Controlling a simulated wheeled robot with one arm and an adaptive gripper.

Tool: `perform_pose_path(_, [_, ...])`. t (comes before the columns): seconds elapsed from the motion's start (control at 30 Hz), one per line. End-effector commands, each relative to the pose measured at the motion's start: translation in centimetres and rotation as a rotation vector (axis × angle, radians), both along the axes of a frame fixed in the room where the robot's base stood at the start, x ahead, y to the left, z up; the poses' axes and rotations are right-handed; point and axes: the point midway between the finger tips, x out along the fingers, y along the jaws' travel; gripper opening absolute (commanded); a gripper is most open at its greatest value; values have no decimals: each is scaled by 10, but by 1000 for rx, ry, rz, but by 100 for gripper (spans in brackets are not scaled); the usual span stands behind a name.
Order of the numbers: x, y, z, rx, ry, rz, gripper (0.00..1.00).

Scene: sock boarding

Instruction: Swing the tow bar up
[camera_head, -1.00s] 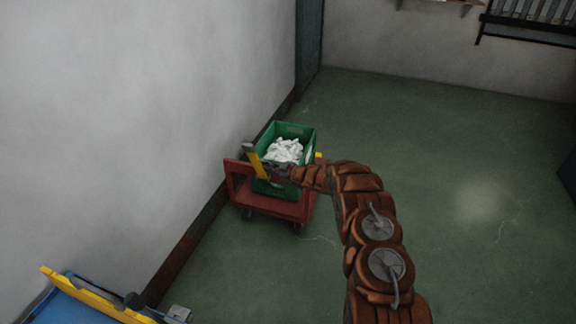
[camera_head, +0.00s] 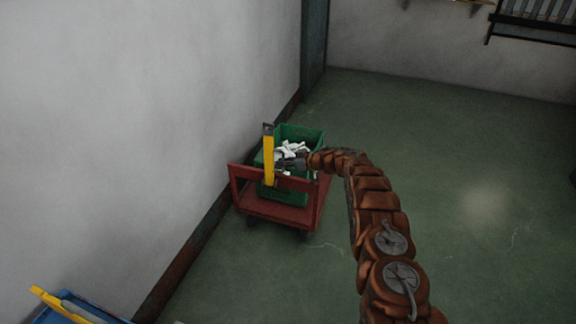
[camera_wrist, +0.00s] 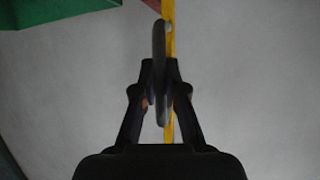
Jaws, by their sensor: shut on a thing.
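The yellow tow bar (camera_head: 268,160) stands nearly upright at the near side of the red cart (camera_head: 240,190), with a dark piece at its top end. My gripper (camera_head: 284,163) reaches in from the right at about the middle of the bar. In the wrist view the fingers (camera_wrist: 160,75) are closed together around a dark grey rounded piece (camera_wrist: 159,45), with the yellow bar running right behind it. I cannot tell exactly how this piece joins the bar.
A green crate (camera_head: 310,134) with white socks (camera_head: 292,149) sits on the cart. The wall (camera_head: 180,120) stands close on the left. A blue thing with a yellow edge (camera_head: 62,306) is at the lower left. The green floor (camera_head: 450,190) is free to the right.

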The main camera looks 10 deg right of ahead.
Motion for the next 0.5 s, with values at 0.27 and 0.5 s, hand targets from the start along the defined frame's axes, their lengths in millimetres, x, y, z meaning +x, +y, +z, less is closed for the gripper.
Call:
perform_pose_path(0.27, [1,5,-3,33,64,11,0])
perform_pose_path(0.5, [2,5,-3,52,99,12,0])
